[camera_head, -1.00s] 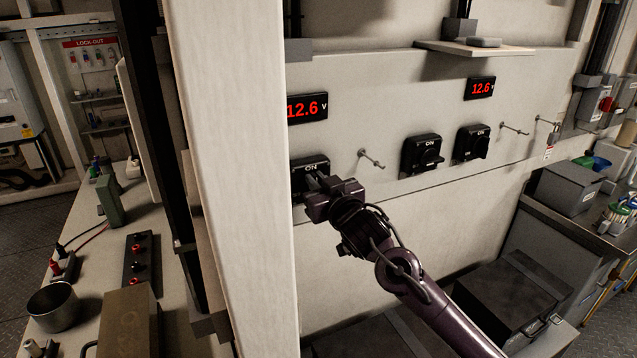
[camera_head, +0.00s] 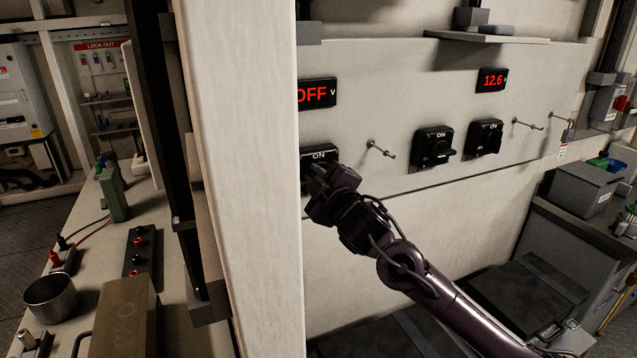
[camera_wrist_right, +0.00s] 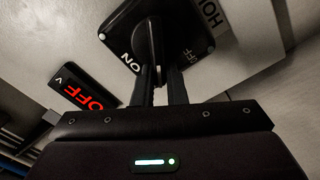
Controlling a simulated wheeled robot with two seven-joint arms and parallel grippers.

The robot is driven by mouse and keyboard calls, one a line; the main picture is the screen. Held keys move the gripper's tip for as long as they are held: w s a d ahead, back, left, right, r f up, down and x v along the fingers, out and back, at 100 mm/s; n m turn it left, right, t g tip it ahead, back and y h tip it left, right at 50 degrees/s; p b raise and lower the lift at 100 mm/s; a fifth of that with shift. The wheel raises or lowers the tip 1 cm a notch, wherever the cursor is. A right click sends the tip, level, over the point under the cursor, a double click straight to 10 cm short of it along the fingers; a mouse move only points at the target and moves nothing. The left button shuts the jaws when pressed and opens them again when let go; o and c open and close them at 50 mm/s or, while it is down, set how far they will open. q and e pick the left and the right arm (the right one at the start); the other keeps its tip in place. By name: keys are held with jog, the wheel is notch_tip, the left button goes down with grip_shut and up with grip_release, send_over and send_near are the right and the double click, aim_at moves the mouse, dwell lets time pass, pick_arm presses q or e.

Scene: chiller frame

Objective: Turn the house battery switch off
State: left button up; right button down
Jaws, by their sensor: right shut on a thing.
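The house battery switch (camera_head: 326,151) is a black rotary switch on the pale panel, partly cut off by the white post and covered by my gripper in the head view. In the right wrist view the switch (camera_wrist_right: 190,20) shows ON and OFF marks and part of a label starting "HOU". My right gripper (camera_wrist_right: 161,84) is shut on its knob (camera_wrist_right: 154,48). The same gripper (camera_head: 318,182) shows at the switch in the head view. The red display (camera_head: 317,94) above the switch reads OFF. My left gripper is out of view.
A white post (camera_head: 240,180) stands close on the left. A shelf (camera_head: 490,37) juts out above.

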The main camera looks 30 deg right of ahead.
jog(key=shift+a+f+n+b, duration=0.1)
jog(key=shift+f+n+b, duration=0.2)
jog(key=shift+n+b, duration=0.65)
jog(key=shift+a+f+n+b, duration=0.1)
jog(key=shift+f+n+b, duration=0.15)
jog(key=shift+n+b, duration=0.7)
jog(key=shift+a+f+n+b, duration=0.1)
jog(key=shift+f+n+b, duration=0.3)
jog(key=shift+n, duration=0.9)
jog(key=c, duration=1.5)
grip_release()
jog(key=shift+r, duration=0.15)
jog(key=shift+o, duration=0.2)
jog(key=s+b, duration=0.1)
jog(key=s, duration=0.7)
jog(key=shift+a+b, duration=0.2)
jog(key=shift+b, duration=0.1)
jog(key=shift+w, duration=0.1)
